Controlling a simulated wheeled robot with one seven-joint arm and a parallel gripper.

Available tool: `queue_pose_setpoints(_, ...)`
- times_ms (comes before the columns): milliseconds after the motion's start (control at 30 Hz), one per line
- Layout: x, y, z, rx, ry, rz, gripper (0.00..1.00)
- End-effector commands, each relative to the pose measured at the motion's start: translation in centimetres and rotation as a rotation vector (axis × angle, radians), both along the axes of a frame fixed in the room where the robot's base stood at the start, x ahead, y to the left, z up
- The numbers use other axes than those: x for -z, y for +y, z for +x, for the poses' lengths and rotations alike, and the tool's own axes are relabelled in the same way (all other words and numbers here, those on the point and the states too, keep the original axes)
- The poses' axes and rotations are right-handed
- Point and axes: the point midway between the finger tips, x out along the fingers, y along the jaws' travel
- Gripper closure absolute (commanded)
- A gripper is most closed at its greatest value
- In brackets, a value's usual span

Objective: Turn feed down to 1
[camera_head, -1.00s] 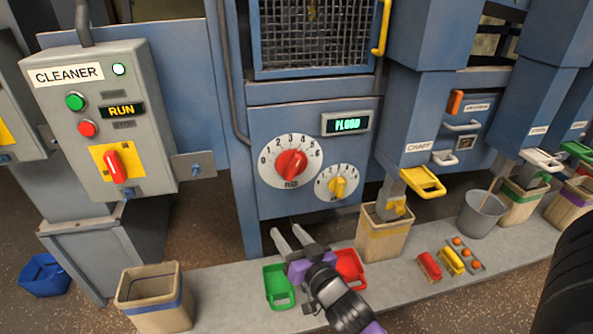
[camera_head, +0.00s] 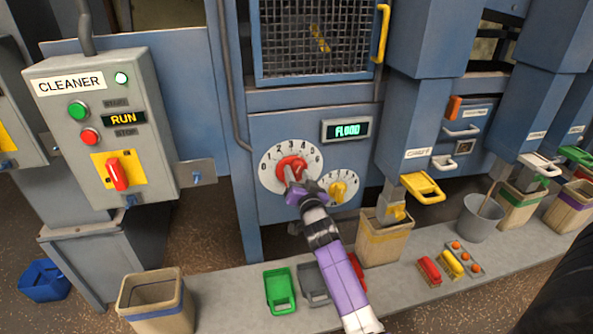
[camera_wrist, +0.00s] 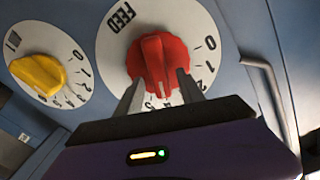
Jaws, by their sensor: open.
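The red feed knob (camera_head: 291,168) sits on a white round dial (camera_head: 270,180) numbered from 0 to 6 on the blue machine panel. In the wrist view the red knob (camera_wrist: 157,62) lies between the fingertips of my open gripper (camera_wrist: 156,90), with one finger on each side; contact cannot be told. In the head view my gripper (camera_head: 296,178) reaches up to the knob and hides the dial's lower part. The knob's exact pointer setting is hard to read. A display (camera_head: 347,130) above right reads FLOOD.
A smaller dial with a yellow knob (camera_head: 338,191) sits close at the lower right, also in the wrist view (camera_wrist: 38,75). Green (camera_head: 279,290) and grey (camera_head: 313,284) scoops lie on the ledge below. A bin (camera_head: 384,238) stands right. The cleaner box (camera_head: 105,125) is left.

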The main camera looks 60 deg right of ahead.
Motion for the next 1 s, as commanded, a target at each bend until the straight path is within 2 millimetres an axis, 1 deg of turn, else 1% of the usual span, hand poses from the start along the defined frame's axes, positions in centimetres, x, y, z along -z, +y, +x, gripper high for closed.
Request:
queue_pose_setpoints(133,-0.06,-0.72,0.65,-0.001,0.0,-0.001,0.55)
queue_pose_setpoints(433,0.02,-0.81,0.77,-0.002,0.0,-0.001,0.55)
queue_pose_setpoints(500,0.02,-0.81,0.76,-0.001,0.0,-0.001,0.68)
queue_pose_setpoints(567,0.03,-0.8,0.76,-0.001,0.0,-0.001,0.8)
queue_pose_setpoints(600,0.02,-0.8,0.75,-0.001,0.0,-0.001,0.88)
queue_pose_setpoints(667,0.02,-0.8,0.75,-0.001,0.0,-0.001,1.0)
queue_pose_setpoints(1000,0.02,-0.77,0.77,-0.001,0.018,-0.016,1.0)
